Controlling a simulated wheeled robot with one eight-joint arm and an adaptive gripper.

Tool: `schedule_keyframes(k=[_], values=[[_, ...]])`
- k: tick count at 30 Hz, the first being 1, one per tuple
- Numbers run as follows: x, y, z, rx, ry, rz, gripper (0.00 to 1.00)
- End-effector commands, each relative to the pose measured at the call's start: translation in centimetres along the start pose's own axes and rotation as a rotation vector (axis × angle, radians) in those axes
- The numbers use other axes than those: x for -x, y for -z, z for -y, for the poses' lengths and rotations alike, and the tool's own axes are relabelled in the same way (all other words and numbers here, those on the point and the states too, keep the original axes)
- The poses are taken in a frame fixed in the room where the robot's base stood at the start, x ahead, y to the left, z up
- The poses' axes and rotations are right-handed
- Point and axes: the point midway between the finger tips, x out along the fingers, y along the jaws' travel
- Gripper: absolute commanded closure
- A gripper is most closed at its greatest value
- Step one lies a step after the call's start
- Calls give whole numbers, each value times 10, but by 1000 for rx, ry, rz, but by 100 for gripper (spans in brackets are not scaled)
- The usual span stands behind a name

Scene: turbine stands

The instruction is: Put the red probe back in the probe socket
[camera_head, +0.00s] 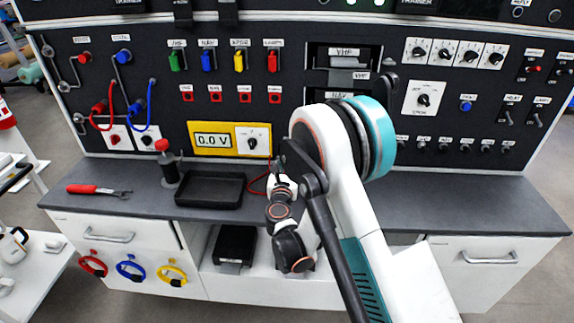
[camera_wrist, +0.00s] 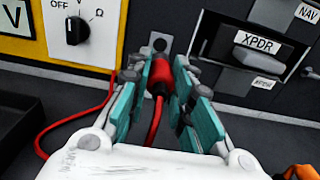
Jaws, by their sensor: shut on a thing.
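The red probe (camera_wrist: 160,74) is between the teal fingers of my gripper (camera_wrist: 158,82) in the wrist view. Its red cable (camera_wrist: 154,122) hangs below it and loops left. The probe points away from me toward a small grey plate with a dark round hole (camera_wrist: 159,45) on the panel, which appears to be the probe socket. The probe's tip is hidden, so I cannot tell whether it touches the socket. In the head view my arm hides the probe and socket; the red cable (camera_head: 257,185) shows beside my gripper.
The yellow meter (camera_head: 229,139) reads 0.0 V, left of my gripper. A black tray (camera_head: 210,190), a red-handled wrench (camera_head: 98,190) and a red-topped post (camera_head: 166,163) are on the bench. The XPDR module (camera_wrist: 255,45) projects at the right. The bench's right side is clear.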

Motion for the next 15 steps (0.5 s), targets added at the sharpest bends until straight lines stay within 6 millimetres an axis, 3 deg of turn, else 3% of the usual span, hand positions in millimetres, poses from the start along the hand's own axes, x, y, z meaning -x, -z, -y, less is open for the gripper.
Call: schedule_keyframes(k=[15], values=[[-39,-1,1,0,1,0,100]])
